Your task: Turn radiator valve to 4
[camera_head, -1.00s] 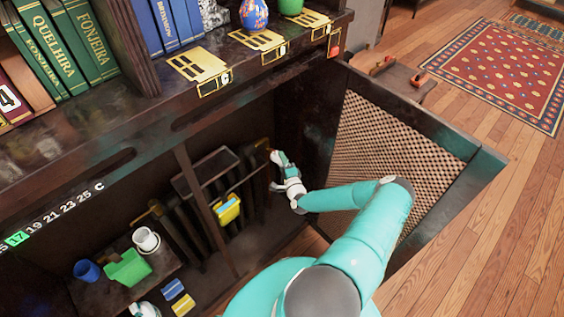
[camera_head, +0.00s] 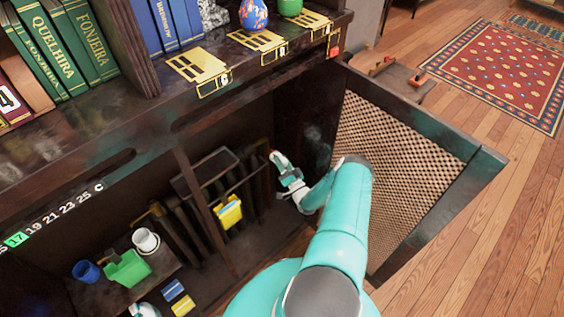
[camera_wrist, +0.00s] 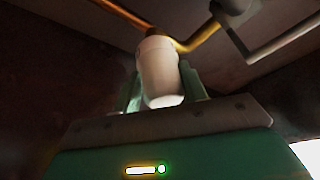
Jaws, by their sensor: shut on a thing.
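The radiator valve is a white rounded knob (camera_wrist: 158,72) on a copper-coloured pipe in the wrist view. My gripper (camera_wrist: 162,95) has its green fingers on both sides of the knob and is shut on it. No number can be read on the knob. In the head view my gripper (camera_head: 277,160) is at the right end of the dark radiator (camera_head: 190,222), inside the open cabinet.
A yellow cloth (camera_head: 228,213) hangs on a rack before the radiator. A green container (camera_head: 128,268), a white cup (camera_head: 146,241) and a blue cup (camera_head: 87,271) stand at lower left. The open lattice door (camera_head: 392,165) is close right of my arm. A shelf (camera_head: 150,100) overhangs.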

